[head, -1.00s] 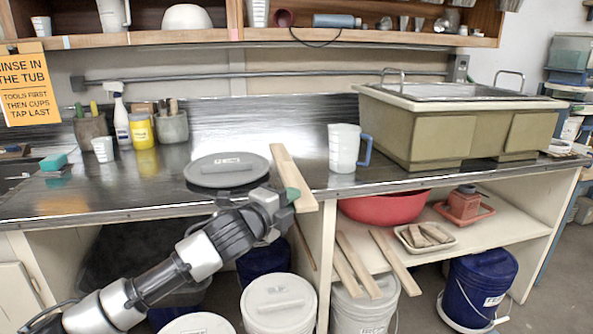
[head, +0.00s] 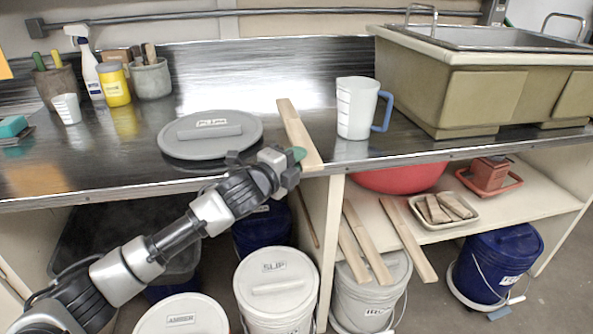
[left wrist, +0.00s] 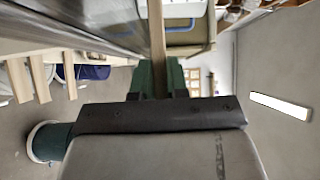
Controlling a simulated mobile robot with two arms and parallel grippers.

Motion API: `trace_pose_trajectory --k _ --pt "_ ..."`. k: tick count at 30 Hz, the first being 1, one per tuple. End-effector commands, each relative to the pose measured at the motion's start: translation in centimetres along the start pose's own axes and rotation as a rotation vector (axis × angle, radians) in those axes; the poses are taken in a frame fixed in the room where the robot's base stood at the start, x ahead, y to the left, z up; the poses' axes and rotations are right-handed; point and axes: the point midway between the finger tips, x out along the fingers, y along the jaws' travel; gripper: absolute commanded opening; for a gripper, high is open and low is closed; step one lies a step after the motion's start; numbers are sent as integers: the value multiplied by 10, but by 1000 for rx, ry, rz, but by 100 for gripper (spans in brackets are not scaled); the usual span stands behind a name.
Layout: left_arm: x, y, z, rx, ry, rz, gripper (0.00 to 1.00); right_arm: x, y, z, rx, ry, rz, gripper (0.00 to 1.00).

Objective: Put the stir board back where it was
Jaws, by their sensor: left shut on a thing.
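A long pale wooden stir board (head: 294,122) reaches from the counter top to its front edge, just right of a grey lid. My left gripper (head: 292,158) is shut on its near end at the counter edge. In the left wrist view, the stir board (left wrist: 157,45) stands between the green fingertips (left wrist: 157,78). I cannot tell whether the board rests on the counter or is slightly above it. More boards (head: 408,238) jut out from the lower shelf, and their ends also show in the left wrist view (left wrist: 40,80). My right gripper is not in view.
The grey lid (head: 210,150) lies left of the board, and a white pitcher with a blue handle (head: 356,108) stands to its right. A large tan sink (head: 480,95) is further right. Lidded buckets (head: 275,290) stand below. A red bowl (head: 400,178) sits on the shelf (head: 470,222).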

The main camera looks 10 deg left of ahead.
Motion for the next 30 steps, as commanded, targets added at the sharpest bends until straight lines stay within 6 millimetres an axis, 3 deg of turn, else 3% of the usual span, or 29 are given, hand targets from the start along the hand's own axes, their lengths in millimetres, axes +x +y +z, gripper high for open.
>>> trace_pose_trajectory --k 11,22,23,27,30 --pt "0 41 0 -1 1 -2 0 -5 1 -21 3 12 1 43" --pt "0 45 0 1 1 -3 0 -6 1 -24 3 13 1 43" --pt "0 45 0 0 0 -1 18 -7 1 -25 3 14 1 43" --pt "0 45 0 0 0 -1 39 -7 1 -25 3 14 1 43" --pt "0 45 0 0 0 -2 40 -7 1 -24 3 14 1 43"
